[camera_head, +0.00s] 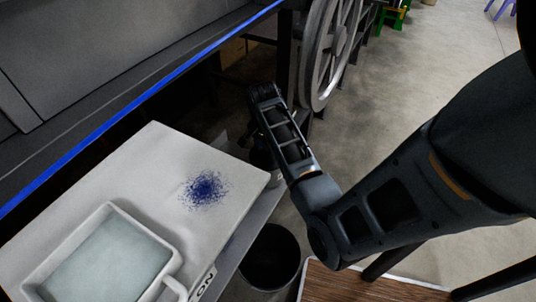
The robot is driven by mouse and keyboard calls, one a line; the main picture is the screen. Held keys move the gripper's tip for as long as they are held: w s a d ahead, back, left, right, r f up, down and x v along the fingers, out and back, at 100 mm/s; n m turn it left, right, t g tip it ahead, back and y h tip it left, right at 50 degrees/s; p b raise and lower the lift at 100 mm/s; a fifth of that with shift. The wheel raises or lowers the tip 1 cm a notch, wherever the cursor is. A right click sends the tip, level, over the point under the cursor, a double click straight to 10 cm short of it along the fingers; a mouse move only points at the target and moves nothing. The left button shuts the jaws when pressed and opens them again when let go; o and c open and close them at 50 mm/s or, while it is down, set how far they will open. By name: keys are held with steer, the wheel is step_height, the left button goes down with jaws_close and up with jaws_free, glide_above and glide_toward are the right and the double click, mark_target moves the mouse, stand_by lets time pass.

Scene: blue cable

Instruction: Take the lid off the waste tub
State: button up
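A round black tub (268,258) stands low on the floor between the white-topped table and a wooden surface. Its top shows as a dark disc, and I cannot tell whether that is a lid or the dark inside. My arm comes in from the right, bends above the tub's right side, and reaches up and away to the left. My gripper (262,92) is at the far end, beyond the table's back right corner and in front of dark machinery. Its fingers blend into the dark background, so I cannot see their opening or anything held. No separate lid is clearly visible.
A white table top (150,165) at left bears a blue powdery patch (205,188) and a white basin (102,262) of pale liquid. A large spoked wheel (331,50) stands behind my gripper. A wooden surface (350,287) lies at bottom right. Open concrete floor extends at upper right.

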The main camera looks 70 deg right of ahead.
jaws_close()
steer(key=shift+r, duration=0.1)
stand_by(0.3)
